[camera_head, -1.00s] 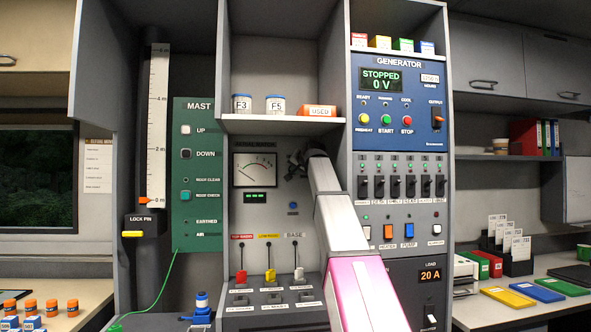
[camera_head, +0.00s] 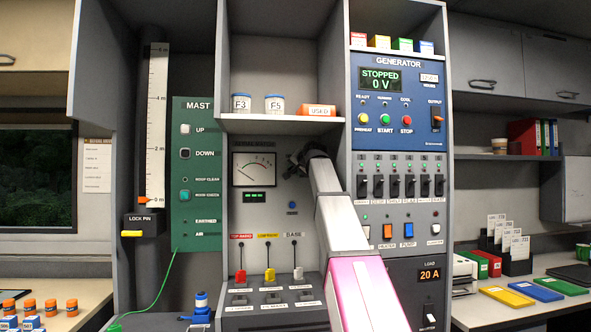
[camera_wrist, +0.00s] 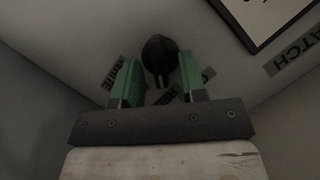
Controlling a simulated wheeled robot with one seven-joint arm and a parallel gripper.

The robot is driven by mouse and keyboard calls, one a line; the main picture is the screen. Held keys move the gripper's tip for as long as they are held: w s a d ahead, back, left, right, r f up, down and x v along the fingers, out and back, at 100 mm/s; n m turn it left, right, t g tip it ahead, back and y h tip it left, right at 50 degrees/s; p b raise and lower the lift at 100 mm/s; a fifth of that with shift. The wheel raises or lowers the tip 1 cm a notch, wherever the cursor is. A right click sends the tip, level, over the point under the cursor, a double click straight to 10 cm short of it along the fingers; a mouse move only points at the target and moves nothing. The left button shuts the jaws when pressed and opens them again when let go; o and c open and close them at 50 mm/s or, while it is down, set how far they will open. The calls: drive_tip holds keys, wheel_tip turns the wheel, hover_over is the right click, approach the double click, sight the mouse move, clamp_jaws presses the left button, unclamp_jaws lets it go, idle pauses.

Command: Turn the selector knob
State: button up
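The selector knob (camera_wrist: 160,52) is a dark rounded knob on the grey panel in the wrist view, with small partly hidden labels around it. My gripper (camera_wrist: 159,78) has two green fingers spread apart, one on each side of the knob's near part. The right finger is very close to the knob; I cannot tell whether it touches. A gap shows on the left. In the head view my gripper (camera_head: 297,166) is at the panel, right of the meter, and the knob cannot be made out behind it.
The meter (camera_head: 254,169) is left of my gripper, and a shelf (camera_head: 270,123) with jars is above. Levers with red, yellow and white grips (camera_head: 269,274) stand below. The blue generator panel (camera_head: 398,100) is to the right, beyond a divider wall.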

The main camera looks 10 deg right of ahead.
drive_tip(key=shift+s, duration=0.1)
drive_tip(key=v, duration=1)
drive_tip(key=shift+s+r, duration=0.2)
drive_tip(key=shift+s, duration=0.1)
drive_tip(key=shift+d, duration=0.1)
